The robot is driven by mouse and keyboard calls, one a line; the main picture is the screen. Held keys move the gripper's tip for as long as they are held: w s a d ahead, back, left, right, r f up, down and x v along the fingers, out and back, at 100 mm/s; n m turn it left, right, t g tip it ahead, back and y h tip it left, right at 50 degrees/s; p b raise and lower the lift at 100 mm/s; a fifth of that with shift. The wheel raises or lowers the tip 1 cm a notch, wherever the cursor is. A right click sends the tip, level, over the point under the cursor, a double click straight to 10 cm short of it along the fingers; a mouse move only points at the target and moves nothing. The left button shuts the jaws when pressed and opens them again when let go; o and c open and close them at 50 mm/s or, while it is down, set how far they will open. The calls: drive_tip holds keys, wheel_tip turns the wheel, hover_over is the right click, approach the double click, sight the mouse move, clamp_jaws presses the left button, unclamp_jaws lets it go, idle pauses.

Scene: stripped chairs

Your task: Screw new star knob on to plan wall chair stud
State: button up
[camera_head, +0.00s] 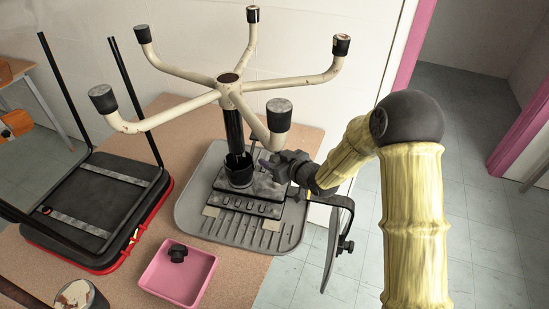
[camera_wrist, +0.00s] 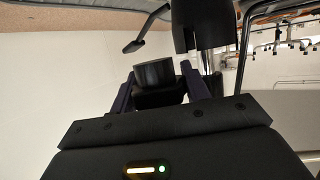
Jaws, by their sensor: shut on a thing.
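An upside-down five-armed cream chair base (camera_head: 231,84) stands on its black column (camera_head: 234,132), over a dark mechanism plate (camera_head: 262,187) on a grey ribbed mat (camera_head: 190,214). My gripper (camera_head: 266,163) is beside the column's lower end, on the right. In the wrist view, my gripper (camera_wrist: 156,84) is shut on a black round knob-like piece (camera_wrist: 154,74). Its star shape and any stud in front of it cannot be made out. A black star knob (camera_head: 177,253) lies in a pink tray (camera_head: 160,283). Another black knob (camera_head: 346,246) sits on the curved bracket (camera_head: 343,203) at right.
A black seat with red edging (camera_head: 95,205) lies upturned at left, with two thin legs rising. A dark cup (camera_head: 80,296) stands at the front left. The wall is close behind the chair base. Open tiled floor (camera_head: 450,200) lies at right.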

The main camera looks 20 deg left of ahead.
drive_tip(key=shift+f, duration=0.1)
drive_tip(key=b, duration=0.5)
hover_over(273, 183)
drive_tip(key=shift+d+f, duration=0.15)
drive_tip(key=shift+f, duration=2.65)
drive_tip(key=shift+f+b, duration=1.25)
drive_tip(key=shift+f, duration=0.05)
drive_tip(key=o, duration=1.1)
drive_tip(key=shift+r, duration=0.1)
drive_tip(key=v, duration=1.7)
drive_tip(key=shift+d, duration=0.15)
